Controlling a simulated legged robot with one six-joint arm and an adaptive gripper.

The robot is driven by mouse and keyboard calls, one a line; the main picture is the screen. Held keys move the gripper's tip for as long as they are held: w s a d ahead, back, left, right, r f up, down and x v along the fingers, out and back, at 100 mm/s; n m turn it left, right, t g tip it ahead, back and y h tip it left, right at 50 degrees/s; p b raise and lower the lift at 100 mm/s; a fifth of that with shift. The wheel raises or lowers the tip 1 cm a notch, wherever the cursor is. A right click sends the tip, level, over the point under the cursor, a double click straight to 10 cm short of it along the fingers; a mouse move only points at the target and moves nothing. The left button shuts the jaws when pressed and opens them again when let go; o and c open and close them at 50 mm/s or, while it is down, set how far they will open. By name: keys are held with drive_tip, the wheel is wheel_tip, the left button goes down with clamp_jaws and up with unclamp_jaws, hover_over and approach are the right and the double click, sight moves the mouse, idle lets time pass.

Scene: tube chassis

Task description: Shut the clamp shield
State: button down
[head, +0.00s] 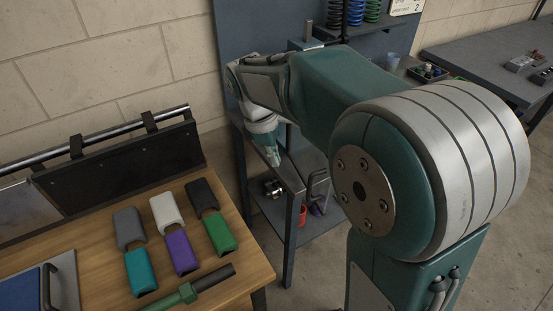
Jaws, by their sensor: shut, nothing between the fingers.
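My arm reaches across the right half of the head view, and my gripper (273,157) points down over the left end of a dark blue-grey metal bench (287,172). The gripper looks shut and empty, small in the picture. I cannot clearly make out the clamp shield. My arm hides much of the bench top, where a grey post with a block (306,44) rises behind the arm. A thin bent metal handle or frame (318,183) shows under the arm, right of the gripper; I cannot tell whether it belongs to the shield.
The bench's lower shelf (325,228) holds small items. Another table (490,60) stands far right.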

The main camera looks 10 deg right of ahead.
drive_tip(key=s+d+f, duration=0.2)
drive_tip(key=d+f, duration=0.3)
drive_tip(key=f, duration=0.2)
drive_tip(key=shift+s+d+f, duration=0.2)
drive_tip(key=shift+s+d, duration=0.1)
drive_tip(key=shift+a, duration=0.15)
